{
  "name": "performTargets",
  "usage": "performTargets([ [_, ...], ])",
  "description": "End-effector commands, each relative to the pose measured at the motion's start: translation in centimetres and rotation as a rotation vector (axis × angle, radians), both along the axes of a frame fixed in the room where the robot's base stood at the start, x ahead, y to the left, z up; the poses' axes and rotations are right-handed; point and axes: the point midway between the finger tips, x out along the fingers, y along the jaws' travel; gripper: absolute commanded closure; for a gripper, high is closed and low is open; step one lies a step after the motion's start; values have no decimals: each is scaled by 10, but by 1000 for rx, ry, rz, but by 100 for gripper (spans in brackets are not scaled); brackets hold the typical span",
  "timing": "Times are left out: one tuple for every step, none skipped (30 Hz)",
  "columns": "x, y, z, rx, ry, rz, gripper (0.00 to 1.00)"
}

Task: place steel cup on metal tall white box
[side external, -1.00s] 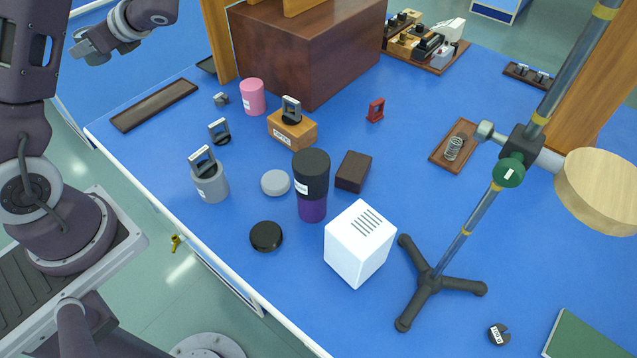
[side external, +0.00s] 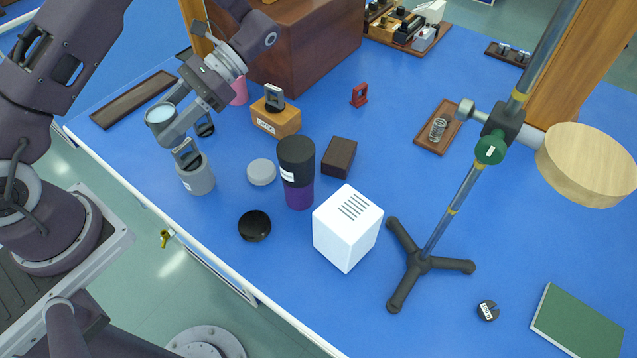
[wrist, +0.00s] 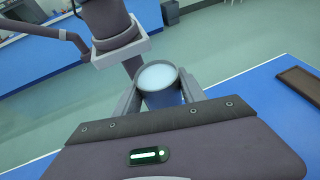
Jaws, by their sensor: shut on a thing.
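The steel cup (side external: 160,116) is a small metal cup with a pale, bright inside. My gripper (side external: 168,117) is shut on it and holds it above the left part of the blue bench, mouth up and slightly tilted. In the wrist view the cup (wrist: 160,84) sits between the two fingers (wrist: 160,97), one on each side of its wall. The tall white box (side external: 347,230) stands on the bench near its front edge, with dark slots in its top. It is to the right of and below the gripper in the side view, well apart from the cup.
Between cup and box stand a grey cylinder (side external: 198,181) with a clamp-like piece on it, a grey disc (side external: 261,172), a black lid (side external: 254,226) and a tall black-and-purple tumbler (side external: 297,163). A tripod stand (side external: 424,264) rises right of the box, its round wooden head (side external: 590,165) overhanging.

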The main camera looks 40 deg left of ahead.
Motion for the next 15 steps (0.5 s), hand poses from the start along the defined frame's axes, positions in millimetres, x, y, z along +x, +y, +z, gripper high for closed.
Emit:
performTargets([
  [3, -30, -2, -5, 4, 122, 100],
  [4, -51, -1, -5, 5, 210, 100],
  [6, -79, 2, -6, 4, 329, 100],
  [8, -101, 5, -6, 4, 421, 100],
  [10, -121, 10, -5, 6, 511, 100],
  [14, -149, 17, -5, 5, 632, 100],
  [17, -168, 23, -5, 5, 721, 100],
  [19, -187, 30, -3, 6, 807, 100],
  [23, -211, 39, -2, 4, 918, 100],
  [27, -227, 47, -1, 3, 995, 100],
  [30, -242, 54, 0, 2, 1067, 100],
  [34, -260, 64, 2, 1, 1155, 100],
  [38, -272, 71, 2, 0, 1216, 100],
  [41, -282, 78, 4, -1, 1271, 100],
  [46, -294, 86, 3, -1, 1334, 100],
])
